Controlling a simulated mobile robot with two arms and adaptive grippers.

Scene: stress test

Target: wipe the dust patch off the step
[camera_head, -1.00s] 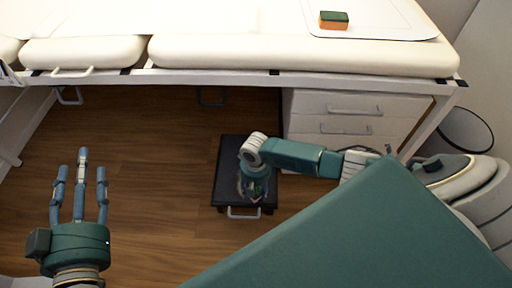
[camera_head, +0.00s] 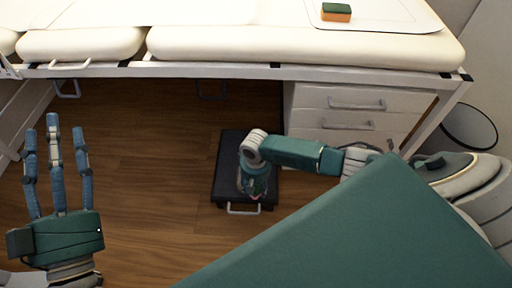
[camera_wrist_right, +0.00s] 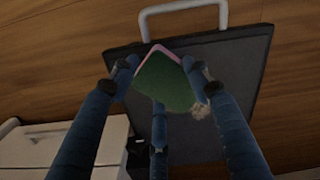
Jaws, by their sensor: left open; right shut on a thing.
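The step (camera_head: 230,150) is a low black platform on the floor with a pale handle; it also shows in the right wrist view (camera_wrist_right: 240,60). My right gripper (camera_head: 255,190) is over its near half, fingers pointing down. In the right wrist view my right gripper (camera_wrist_right: 165,95) is shut on a green pad with a pink edge (camera_wrist_right: 165,80), close over the step; I cannot tell whether they touch. A small beige-grey dust patch (camera_wrist_right: 201,108) shows beside the pad, partly hidden by a finger. My left gripper (camera_head: 53,135) is open and empty at the left.
A cream padded couch (camera_head: 300,48) on a white frame spans the back. A green and orange sponge (camera_head: 336,12) lies on it. White drawers (camera_head: 345,110) stand right of the step, with a round bin (camera_head: 468,130) further right. The wooden floor (camera_head: 140,150) left of the step is clear.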

